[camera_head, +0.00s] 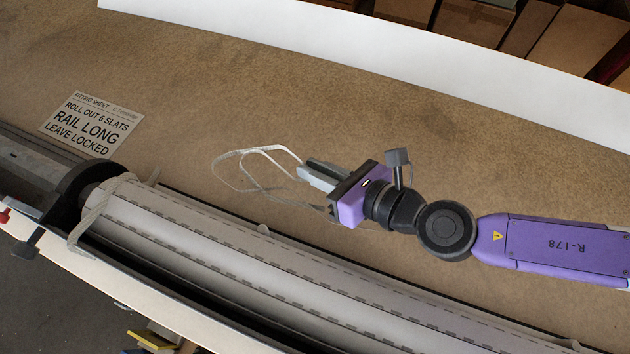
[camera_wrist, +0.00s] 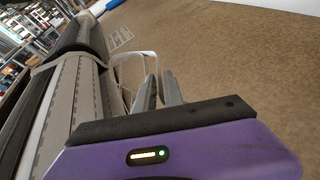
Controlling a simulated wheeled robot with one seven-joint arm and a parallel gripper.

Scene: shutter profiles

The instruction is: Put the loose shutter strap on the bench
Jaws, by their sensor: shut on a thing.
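The loose shutter strap (camera_head: 266,149) is a thin whitish loop. My gripper (camera_head: 304,172) is shut on it over the brown bench top (camera_head: 350,120), and the loop sticks out to the left of the fingertips. Whether the strap touches the bench is hard to tell. In the wrist view, the strap (camera_wrist: 130,54) shows just beyond and left of my gripper (camera_wrist: 157,82), whose fingers look close together; the grip point itself is partly hidden.
A grey slatted shutter roll (camera_head: 250,255) lies along the bench front, with another strap (camera_head: 88,215) around its left end. A printed fitting sheet (camera_head: 92,124) lies at the left. The bench right of the strap and behind my gripper is clear.

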